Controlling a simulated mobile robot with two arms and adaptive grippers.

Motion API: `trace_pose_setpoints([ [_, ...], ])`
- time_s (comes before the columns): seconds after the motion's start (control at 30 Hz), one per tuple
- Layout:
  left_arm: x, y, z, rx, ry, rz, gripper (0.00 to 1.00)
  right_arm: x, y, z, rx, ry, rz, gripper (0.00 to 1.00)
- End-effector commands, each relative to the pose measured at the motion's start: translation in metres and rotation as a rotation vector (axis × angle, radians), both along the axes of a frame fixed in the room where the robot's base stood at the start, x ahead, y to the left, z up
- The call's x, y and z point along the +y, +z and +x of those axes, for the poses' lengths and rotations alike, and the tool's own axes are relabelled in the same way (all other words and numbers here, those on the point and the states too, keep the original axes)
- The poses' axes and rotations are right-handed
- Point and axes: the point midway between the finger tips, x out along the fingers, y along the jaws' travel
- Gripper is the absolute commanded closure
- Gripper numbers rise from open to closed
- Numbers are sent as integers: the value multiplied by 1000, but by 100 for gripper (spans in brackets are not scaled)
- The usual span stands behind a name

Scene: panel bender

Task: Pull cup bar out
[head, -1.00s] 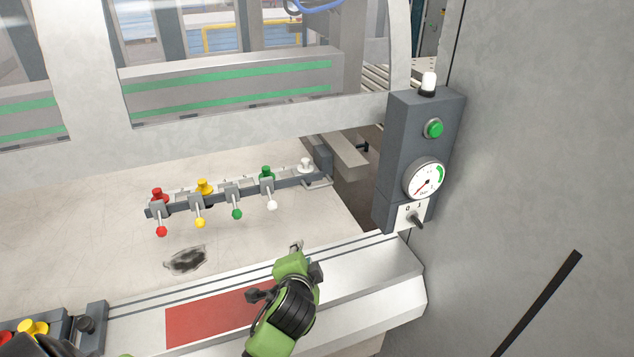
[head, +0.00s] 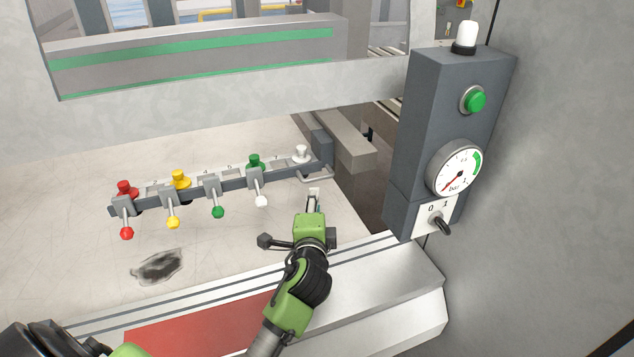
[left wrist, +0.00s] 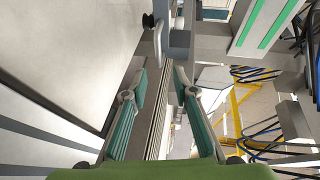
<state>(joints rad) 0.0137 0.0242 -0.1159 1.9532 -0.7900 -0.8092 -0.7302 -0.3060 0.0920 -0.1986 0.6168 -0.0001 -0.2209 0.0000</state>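The cup bar (head: 235,184) is a dark grey rail with red, yellow, green and white knobs and ball-ended levers, lying over a pale sheet. A grey loop handle (head: 318,176) is at its right end, beside a dark end block (head: 321,146). My left gripper (head: 314,192) points at this handle from the near side, just short of it. In the left wrist view, my left gripper (left wrist: 160,75) has its teal fingers spread with nothing between them. The handle (left wrist: 158,40) shows beyond the fingertips. My right gripper is not in view.
A grey control box (head: 447,140) with a green button, gauge and switch stands to the right. A pale beam (head: 240,97) crosses above the bar. A metal ledge (head: 385,290) with a red patch (head: 200,325) lies in front. The sheet (head: 60,250) carries a dark smudge.

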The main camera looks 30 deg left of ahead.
Motion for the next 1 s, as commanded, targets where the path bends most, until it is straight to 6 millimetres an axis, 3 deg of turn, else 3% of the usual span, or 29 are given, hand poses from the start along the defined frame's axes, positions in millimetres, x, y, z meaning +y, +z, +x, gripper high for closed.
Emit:
trace_pose_setpoints([
  [0.1, 2, -3, 5, -2, -1, 1, 74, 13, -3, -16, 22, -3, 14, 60],
  [0.23, 9, -4, 19, -1, 1, 1, 74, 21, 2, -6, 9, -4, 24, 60],
  [0.43, 23, -10, 51, 0, 1, -1, 74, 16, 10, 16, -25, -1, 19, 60],
  [0.8, 48, -23, 103, 0, 0, -2, 74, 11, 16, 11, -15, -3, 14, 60],
  [1.0, 55, -27, 119, 0, 0, -1, 74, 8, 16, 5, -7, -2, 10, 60],
])
